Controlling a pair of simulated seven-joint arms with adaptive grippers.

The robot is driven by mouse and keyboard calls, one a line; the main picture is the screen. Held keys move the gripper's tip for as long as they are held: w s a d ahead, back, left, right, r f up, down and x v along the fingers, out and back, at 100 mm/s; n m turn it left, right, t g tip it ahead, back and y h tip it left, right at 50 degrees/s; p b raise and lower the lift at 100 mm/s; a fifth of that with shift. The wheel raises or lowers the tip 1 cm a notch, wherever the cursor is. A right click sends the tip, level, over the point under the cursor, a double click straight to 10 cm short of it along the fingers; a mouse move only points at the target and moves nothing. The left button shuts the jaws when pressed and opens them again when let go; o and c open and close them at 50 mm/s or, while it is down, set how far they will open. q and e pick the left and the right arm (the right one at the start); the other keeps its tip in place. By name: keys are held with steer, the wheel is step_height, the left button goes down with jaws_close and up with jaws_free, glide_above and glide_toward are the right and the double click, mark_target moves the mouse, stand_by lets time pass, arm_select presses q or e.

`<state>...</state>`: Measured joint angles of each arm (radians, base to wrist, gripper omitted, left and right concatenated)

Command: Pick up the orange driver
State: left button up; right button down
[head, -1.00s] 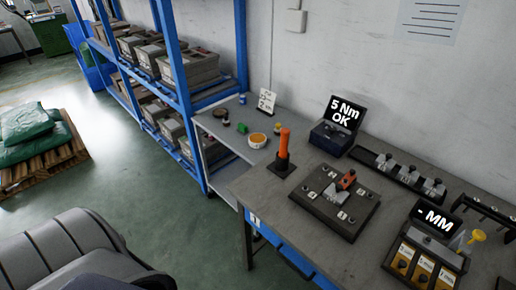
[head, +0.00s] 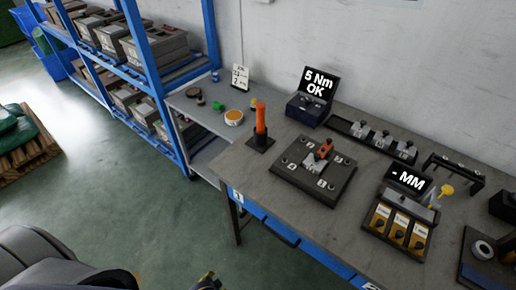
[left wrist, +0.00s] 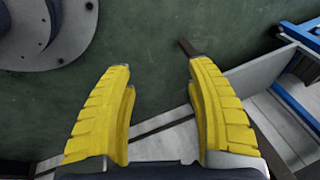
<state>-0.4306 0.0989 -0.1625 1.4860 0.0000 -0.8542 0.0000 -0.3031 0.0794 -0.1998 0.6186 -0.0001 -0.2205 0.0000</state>
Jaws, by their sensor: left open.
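The orange driver (head: 261,119) stands upright in a dark square holder (head: 260,142) near the left end of the grey workbench in the head view. My left gripper (left wrist: 160,95) shows in the left wrist view with its two yellow fingers wide apart and nothing between them. Below it are the green floor and a pale edge. In the head view only a small yellow tip, perhaps of this gripper, shows at the bottom edge, well apart from the driver. The driver is not seen in the left wrist view. My right gripper is not in view.
A dark fixture plate (head: 313,170) lies right of the driver. A torque display (head: 317,82) reading "5 Nm OK" stands behind it. A gauge box (head: 400,222) stands at right. An orange-filled round dish (head: 234,118) and a green piece (head: 218,106) sit on the side table.

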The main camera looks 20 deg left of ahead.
mark_target(259, 122)
arm_select(q)
steer(key=w+a+r+t+y, duration=0.1)
steer(key=w+r, duration=0.2)
steer(key=r, duration=0.7)
steer(key=w+a+r+t, duration=0.2)
steer(key=w+r, duration=0.1)
steer(key=r, duration=0.7)
steer(key=w+a+r+t+y, duration=0.1)
steer(key=w+r, duration=0.2)
steer(key=r, duration=0.7)
steer(key=w+d+r+n+t+h, duration=0.2)
steer(key=w+r+t+h, duration=0.25)
steer(key=w+r, duration=0.6)
steer(key=w+d+r+n+t+h, duration=0.25)
steer(key=w+r+t, duration=0.25)
steer(key=w+r, duration=0.55)
steer(key=shift+m, duration=0.25)
steer(key=x, duration=1.3)
steer(key=shift+a+f, duration=0.1)
steer(key=shift+f, duration=0.3)
steer(key=shift+x, duration=2.8)
steer(key=shift+o, duration=0.2)
steer(key=shift+f, duration=0.15)
jaws_close()
